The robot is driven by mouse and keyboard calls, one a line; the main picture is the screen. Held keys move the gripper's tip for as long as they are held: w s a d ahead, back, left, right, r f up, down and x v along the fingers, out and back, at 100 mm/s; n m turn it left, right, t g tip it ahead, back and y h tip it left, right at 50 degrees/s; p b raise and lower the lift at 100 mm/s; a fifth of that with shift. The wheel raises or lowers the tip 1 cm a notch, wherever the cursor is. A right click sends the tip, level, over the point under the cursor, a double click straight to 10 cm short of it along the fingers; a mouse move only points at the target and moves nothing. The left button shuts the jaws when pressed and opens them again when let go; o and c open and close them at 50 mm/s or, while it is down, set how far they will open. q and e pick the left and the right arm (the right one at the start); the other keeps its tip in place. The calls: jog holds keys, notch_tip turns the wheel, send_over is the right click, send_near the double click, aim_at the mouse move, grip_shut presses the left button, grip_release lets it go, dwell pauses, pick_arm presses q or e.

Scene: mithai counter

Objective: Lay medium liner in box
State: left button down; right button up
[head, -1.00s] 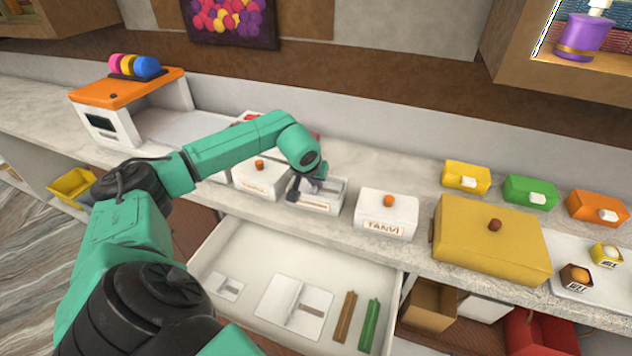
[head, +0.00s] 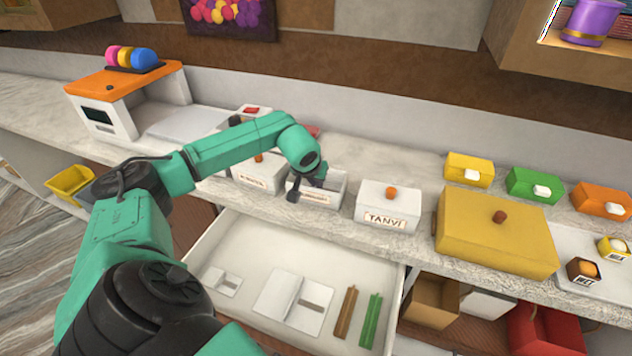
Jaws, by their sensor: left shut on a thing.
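My left gripper (head: 308,187) reaches over the counter into an open white box (head: 334,203) with a label on its front. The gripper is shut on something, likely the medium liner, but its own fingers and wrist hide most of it. I cannot tell whether the held thing touches the box floor. In the open drawer (head: 240,238) below lie a small white liner (head: 216,279) and a larger folded white liner (head: 276,293). My right gripper is not in view.
A lidded white box (head: 375,205) labelled TANVI stands right of the open box, and another lidded box (head: 252,175) stands left. A large yellow box (head: 470,236) is further right. Brown (head: 345,315) and green (head: 370,320) strips lie in the drawer.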

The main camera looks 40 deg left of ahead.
pick_arm(q)
jog(key=shift+f, duration=0.25)
dwell(0.4)
jog(key=c, duration=0.9)
grip_release()
jog(key=shift+c, duration=0.2)
